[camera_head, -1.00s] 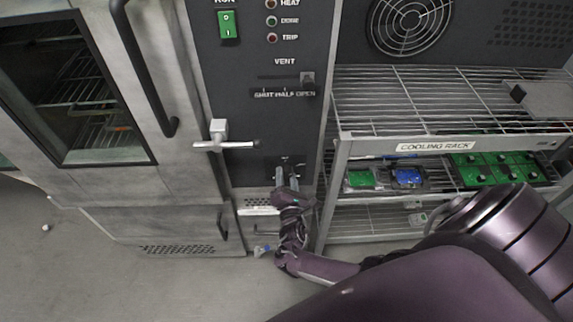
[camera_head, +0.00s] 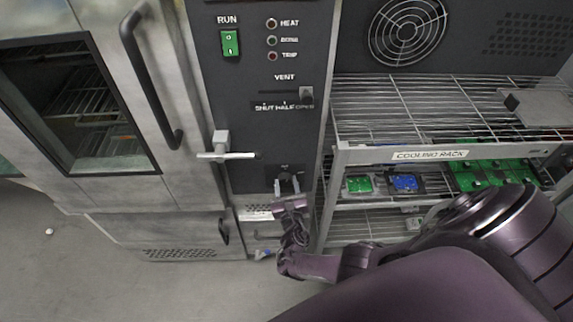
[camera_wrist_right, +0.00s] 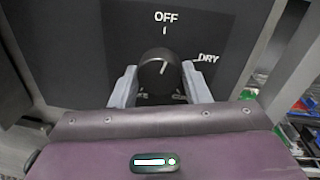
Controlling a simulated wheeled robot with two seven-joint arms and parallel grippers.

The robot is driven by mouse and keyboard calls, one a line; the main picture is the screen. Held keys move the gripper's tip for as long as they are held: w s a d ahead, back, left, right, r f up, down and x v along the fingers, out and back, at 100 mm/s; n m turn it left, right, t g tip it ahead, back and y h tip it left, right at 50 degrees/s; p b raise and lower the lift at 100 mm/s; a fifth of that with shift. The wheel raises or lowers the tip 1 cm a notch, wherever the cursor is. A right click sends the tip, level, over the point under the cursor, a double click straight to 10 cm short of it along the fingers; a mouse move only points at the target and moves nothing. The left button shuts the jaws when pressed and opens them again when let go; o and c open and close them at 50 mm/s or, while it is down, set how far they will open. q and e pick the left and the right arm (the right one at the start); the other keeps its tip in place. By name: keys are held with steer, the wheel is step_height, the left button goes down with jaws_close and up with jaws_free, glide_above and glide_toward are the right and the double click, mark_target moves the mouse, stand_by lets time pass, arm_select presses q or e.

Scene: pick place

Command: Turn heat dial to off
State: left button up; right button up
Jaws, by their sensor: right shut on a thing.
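The heat dial (camera_wrist_right: 158,76) is a round black knob on the dark panel, with a white pointer line. In the right wrist view the line points nearly up, slightly right of the OFF label (camera_wrist_right: 166,17) and its tick mark. A DRY label (camera_wrist_right: 208,57) is to its right; a label at lower left is partly hidden. My right gripper (camera_wrist_right: 160,86) has one pale finger on each side of the dial and is shut on it. In the head view the gripper (camera_head: 287,184) is at the panel's lower part, where the dial (camera_head: 285,174) is small. My left gripper is out of view.
Above the dial are a vent slider (camera_head: 306,92), a green RUN switch (camera_head: 230,42) and indicator lamps. An oven door handle (camera_head: 150,75) and a latch lever (camera_head: 226,155) are to the left. A wire cooling rack (camera_head: 380,110) with boards stands close on the right.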

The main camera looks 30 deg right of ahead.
steer(key=shift+f+n+p, duration=0.1)
steer(key=shift+n+p, duration=0.25)
steer(key=shift+n, duration=1.15)
steer(key=o, duration=1)
steer(key=shift+c, duration=0.2)
steer(key=p+v, duration=0.2)
steer(key=v, duration=0.6)
